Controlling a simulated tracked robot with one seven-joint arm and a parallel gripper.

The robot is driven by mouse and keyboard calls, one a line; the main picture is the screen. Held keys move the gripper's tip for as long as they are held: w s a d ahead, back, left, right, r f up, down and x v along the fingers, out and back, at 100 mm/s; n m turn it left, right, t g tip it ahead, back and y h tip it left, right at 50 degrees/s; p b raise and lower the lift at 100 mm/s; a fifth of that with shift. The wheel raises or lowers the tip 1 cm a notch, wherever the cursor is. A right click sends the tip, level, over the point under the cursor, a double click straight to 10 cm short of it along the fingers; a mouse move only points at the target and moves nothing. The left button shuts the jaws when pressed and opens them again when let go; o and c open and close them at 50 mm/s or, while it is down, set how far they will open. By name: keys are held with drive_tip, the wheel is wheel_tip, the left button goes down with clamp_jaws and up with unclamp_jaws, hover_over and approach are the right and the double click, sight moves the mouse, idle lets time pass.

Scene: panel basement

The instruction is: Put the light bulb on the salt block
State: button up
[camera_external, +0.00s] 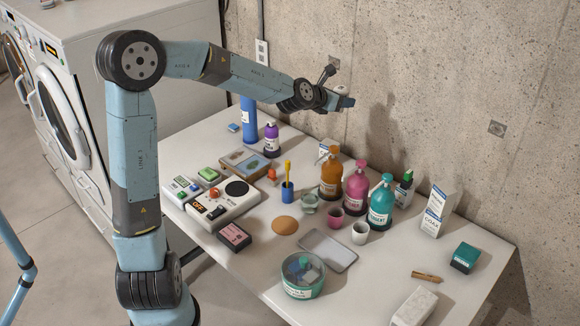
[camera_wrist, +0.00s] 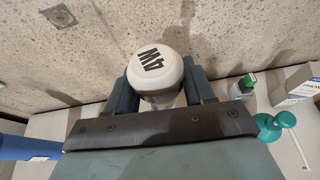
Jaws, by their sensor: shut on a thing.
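The light bulb (camera_wrist: 158,72) is white and rounded, with dark "4W" lettering on its face. My gripper (camera_wrist: 164,88) is shut on it, one finger on each side, in the wrist view. In the external view my gripper (camera_external: 340,99) is high above the back of the table near the wall, with the bulb (camera_external: 341,90) small and pale at its end. A whitish rectangular block (camera_external: 414,306), which looks like the salt block, lies at the table's front right, well away from my gripper. Its top looks bare.
Pump bottles in orange (camera_external: 331,175), pink (camera_external: 356,187) and teal (camera_external: 381,203) stand mid-table. A tall blue cylinder (camera_external: 249,117) stands at the back left. A white carton (camera_external: 437,212), a green box (camera_external: 465,257) and a brown item (camera_external: 425,276) are near the block.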

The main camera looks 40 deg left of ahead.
drive_tip(key=s+d+f+m+g+h, duration=0.2)
drive_tip(key=s+d+m+h, duration=0.15)
drive_tip(key=d, duration=0.75)
drive_tip(key=s+d+f+m+g+h, duration=0.15)
drive_tip(key=d+m+h, duration=0.25)
drive_tip(key=d, duration=0.8)
drive_tip(key=s+d+r+m+g+h, duration=0.1)
drive_tip(key=s+d+m+g+h, duration=0.35)
drive_tip(key=s+d, duration=0.55)
drive_tip(key=s+d+r+m+g, duration=0.2)
drive_tip(key=s+r+m+g, duration=0.15)
drive_tip(key=s, duration=0.45)
drive_tip(key=s+d+r+m+g, duration=0.3)
drive_tip(key=s+r, duration=0.1)
drive_tip(key=s, duration=0.3)
drive_tip(key=s+d+r+m+g, duration=0.2)
drive_tip(key=s+r+m+g, duration=0.15)
drive_tip(key=s, duration=0.45)
hover_over(410, 298)
drive_tip(key=shift+n, duration=0.3)
drive_tip(key=f, duration=2.7)
drive_tip(key=shift+s+a, duration=0.35)
drive_tip(key=shift+s, duration=0.05)
drive_tip(key=shift+w+d+f, duration=0.15)
drive_tip(key=shift+w+f, duration=0.05)
drive_tip(key=shift+f, duration=0.2)
drive_tip(key=shift+w+d+f, duration=0.1)
drive_tip(key=shift+f, duration=0.8)
drive_tip(key=shift+w+d+f, duration=0.1)
drive_tip(key=shift+f, duration=0.75)
